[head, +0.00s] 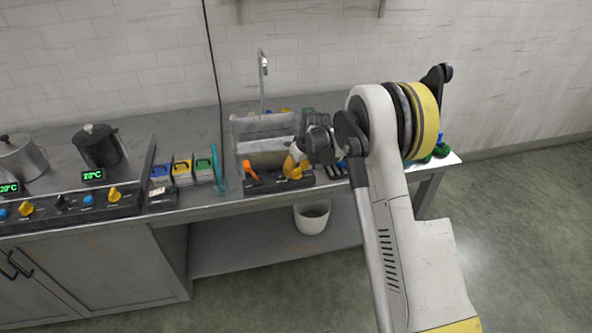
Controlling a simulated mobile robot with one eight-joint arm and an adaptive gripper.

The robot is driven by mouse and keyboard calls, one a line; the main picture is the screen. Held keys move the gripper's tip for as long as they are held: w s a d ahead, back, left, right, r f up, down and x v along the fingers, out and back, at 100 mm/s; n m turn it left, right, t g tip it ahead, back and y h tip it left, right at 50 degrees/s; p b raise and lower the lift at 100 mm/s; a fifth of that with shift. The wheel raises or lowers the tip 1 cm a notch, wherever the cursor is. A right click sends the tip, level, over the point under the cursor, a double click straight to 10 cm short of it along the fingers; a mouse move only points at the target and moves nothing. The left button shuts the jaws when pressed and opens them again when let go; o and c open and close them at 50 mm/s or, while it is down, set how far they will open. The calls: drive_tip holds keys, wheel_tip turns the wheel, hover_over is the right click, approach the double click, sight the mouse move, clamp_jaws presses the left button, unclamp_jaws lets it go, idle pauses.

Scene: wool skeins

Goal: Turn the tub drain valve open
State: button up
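The tub (266,159) is a grey, open-topped box on the counter under a thin tap (263,68). A dark strip at its front base carries an orange handle (250,171) on the left and a yellow handle (294,167) on the right. I cannot tell from the picture which one is the drain valve. My gripper (304,156) is at the tub's front right corner, right by the yellow handle. Its fingers are small and partly hidden by the arm, so I cannot tell whether they touch the handle or are open.
A white bucket (312,216) stands below. Green skeins (441,150) lie right.

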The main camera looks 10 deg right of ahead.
drive_tip(key=c, duration=0.6)
drive_tip(key=m+h, duration=0.1)
drive_tip(key=m, duration=0.3)
drive_tip(key=shift+h, duration=0.4)
drive_tip(key=o, duration=1.2)
drive_tip(key=shift+r, duration=0.1)
drive_tip(key=v, duration=1.2)
drive_tip(key=shift+s, duration=0.2)
